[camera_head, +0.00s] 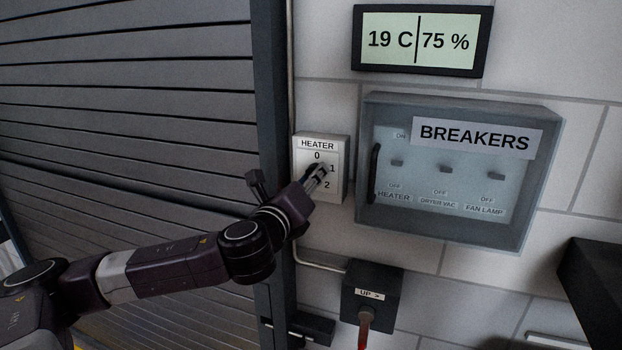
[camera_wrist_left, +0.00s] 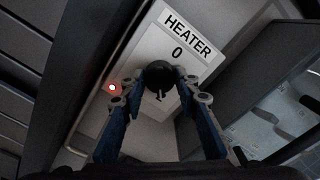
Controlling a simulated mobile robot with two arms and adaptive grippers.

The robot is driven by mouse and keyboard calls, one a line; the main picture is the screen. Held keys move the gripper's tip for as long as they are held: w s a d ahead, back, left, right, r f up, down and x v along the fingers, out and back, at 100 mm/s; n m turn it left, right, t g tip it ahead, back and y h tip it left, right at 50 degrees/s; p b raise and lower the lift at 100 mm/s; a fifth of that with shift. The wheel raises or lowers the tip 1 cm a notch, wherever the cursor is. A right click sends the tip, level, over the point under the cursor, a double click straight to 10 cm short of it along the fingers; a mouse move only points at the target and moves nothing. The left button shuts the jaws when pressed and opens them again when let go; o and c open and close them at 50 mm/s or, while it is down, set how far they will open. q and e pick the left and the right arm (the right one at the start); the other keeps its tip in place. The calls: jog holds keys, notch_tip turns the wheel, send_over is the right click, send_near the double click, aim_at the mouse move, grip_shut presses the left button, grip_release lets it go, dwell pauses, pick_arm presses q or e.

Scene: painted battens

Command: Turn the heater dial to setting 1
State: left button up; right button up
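In the head view the left gripper (camera_head: 318,177) covers most of the dial. The dial's pointer cannot be made out clearly; a small pale mark shows just below the dial in the wrist view. My right gripper is in neither view.
A small red light (camera_wrist_left: 112,87) glows beside the dial. Right of the panel is the clear-fronted breaker box (camera_head: 455,230) with a dark handle. Above is a display (camera_head: 417,40) reading 19 C and 75 %. Below is a dark box marked UP (camera_head: 385,285). A slatted shutter (camera_head: 130,80) lies left.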

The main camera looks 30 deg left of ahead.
pick_arm(q)
jog(key=c, duration=0.5)
jog(key=shift+f+n, duration=0.1)
jog(key=shift+n, duration=0.2)
jog(key=shift+n+b, duration=2.45)
jog(key=shift+n, duration=4.35)
jog(key=o, duration=1.1)
jog(key=shift+o, duration=0.2)
